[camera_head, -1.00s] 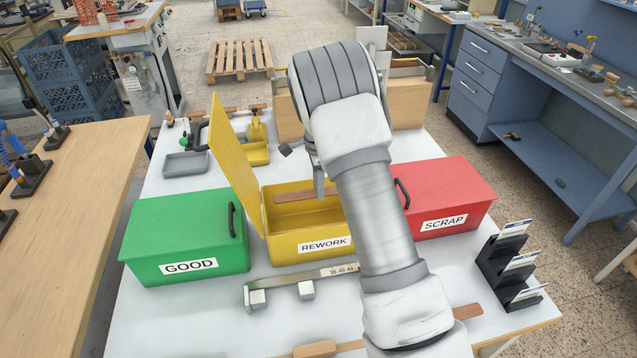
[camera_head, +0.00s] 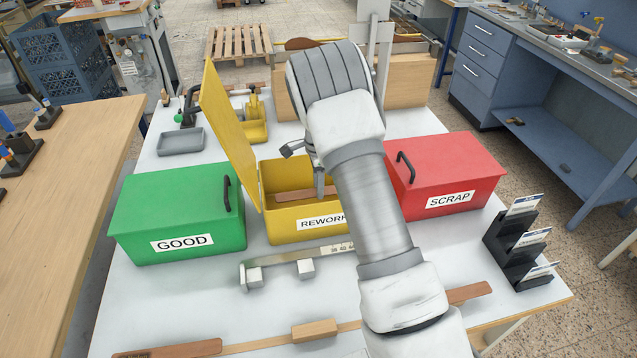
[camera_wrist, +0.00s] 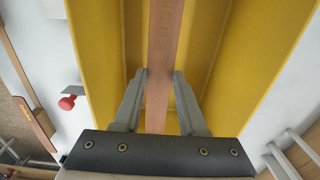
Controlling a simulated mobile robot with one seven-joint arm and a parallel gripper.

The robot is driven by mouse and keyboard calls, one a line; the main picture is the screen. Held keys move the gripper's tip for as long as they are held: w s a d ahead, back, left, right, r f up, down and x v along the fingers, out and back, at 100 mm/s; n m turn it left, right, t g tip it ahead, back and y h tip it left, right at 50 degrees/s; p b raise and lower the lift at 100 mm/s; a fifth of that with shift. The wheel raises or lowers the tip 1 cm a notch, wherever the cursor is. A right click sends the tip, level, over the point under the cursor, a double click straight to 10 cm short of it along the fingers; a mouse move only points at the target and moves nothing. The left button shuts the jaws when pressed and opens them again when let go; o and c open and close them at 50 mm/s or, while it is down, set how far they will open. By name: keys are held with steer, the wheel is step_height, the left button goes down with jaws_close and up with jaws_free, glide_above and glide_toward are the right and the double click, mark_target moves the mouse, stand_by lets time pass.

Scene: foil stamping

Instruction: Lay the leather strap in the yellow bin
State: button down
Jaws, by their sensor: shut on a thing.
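The yellow bin (camera_head: 279,226), labelled REWORK, stands open on the white table with its lid (camera_head: 228,130) raised on the left. My gripper (camera_wrist: 160,75) is shut on the leather strap (camera_wrist: 165,30), a reddish-brown strip. In the wrist view the strap runs between the fingertips, with the bin's yellow walls on both sides. In the head view the strap (camera_head: 293,195) shows inside the bin opening, below the rim, with a finger over it. My arm hides the bin's right side. I cannot tell whether the strap touches the bin floor.
A shut green GOOD bin (camera_head: 175,210) stands to the left and a shut red SCRAP bin (camera_head: 445,170) to the right. A metal gauge (camera_head: 290,260) lies in front. A black card rack (camera_head: 520,240) stands at the right edge. A wooden-handled tool (camera_head: 328,328) lies along the front.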

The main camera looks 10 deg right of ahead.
steer(key=shift+c, duration=1.9)
jaws_free()
steer(key=shift+r, duration=0.15)
step_height(320, 180, up, 16)
steer(key=p, duration=0.9)
steer(key=shift+p, duration=0.4)
